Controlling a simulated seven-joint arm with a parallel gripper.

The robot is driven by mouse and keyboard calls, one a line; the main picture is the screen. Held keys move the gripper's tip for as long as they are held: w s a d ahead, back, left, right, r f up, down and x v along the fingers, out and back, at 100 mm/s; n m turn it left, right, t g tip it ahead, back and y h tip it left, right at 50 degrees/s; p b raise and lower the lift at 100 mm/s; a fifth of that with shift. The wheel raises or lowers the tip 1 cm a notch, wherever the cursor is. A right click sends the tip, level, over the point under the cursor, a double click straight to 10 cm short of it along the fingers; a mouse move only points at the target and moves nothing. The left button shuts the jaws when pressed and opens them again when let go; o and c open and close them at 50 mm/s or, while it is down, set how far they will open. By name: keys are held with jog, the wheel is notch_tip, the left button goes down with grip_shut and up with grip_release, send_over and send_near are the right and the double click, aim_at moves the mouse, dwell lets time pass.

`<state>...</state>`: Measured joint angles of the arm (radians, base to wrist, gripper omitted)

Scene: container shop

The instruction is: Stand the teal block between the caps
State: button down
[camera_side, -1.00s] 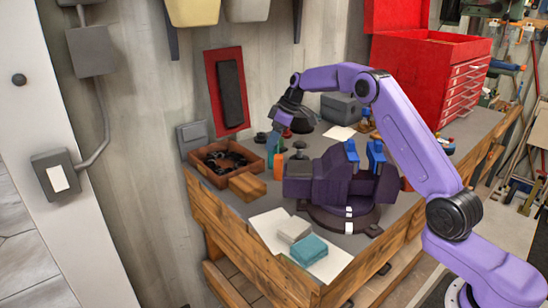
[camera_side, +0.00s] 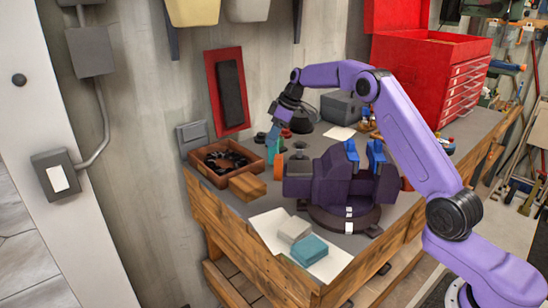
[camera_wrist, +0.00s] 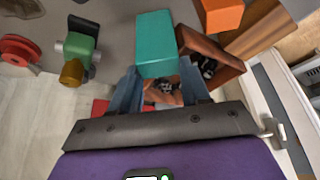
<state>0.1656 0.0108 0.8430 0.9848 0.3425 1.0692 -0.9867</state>
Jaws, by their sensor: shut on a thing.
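The teal block (camera_wrist: 157,42) is an upright-looking box held between the two fingers of my gripper (camera_wrist: 158,88) in the wrist view. In the side view my gripper (camera_side: 274,130) is at the far left of the bench, with the teal block (camera_side: 271,149) showing below it. Fingers hide part of the block, and I cannot tell whether it touches the bench. An orange block (camera_side: 278,166) stands just in front of it. A small dark green piece (camera_side: 260,137) and a red piece (camera_side: 286,133) are close by. I cannot tell which pieces are the caps.
A wooden tray (camera_side: 205,174) of black parts is left of my gripper, with a wood block (camera_side: 247,186) before it. A purple vise (camera_side: 335,180) stands to the right. Grey and teal sanding-type blocks lie on white paper (camera_side: 268,225) at the front. A red toolbox (camera_side: 425,75) is behind.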

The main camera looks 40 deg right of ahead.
jog(key=shift+r, duration=1.65)
jog(key=shift+s+r, duration=0.1)
jog(key=shift+r, duration=0.1)
jog(key=s+d+r, duration=0.2)
jog(key=s+r, duration=0.6)
jog(key=s, duration=0.3)
jog(key=s+d+r, duration=0.1)
jog(key=s+r, duration=0.7)
jog(key=s, duration=0.2)
jog(key=s+a+f+n, duration=0.1)
jog(key=s+f, duration=0.2)
jog(key=s, duration=0.7)
jog(key=shift+f, duration=2.9)
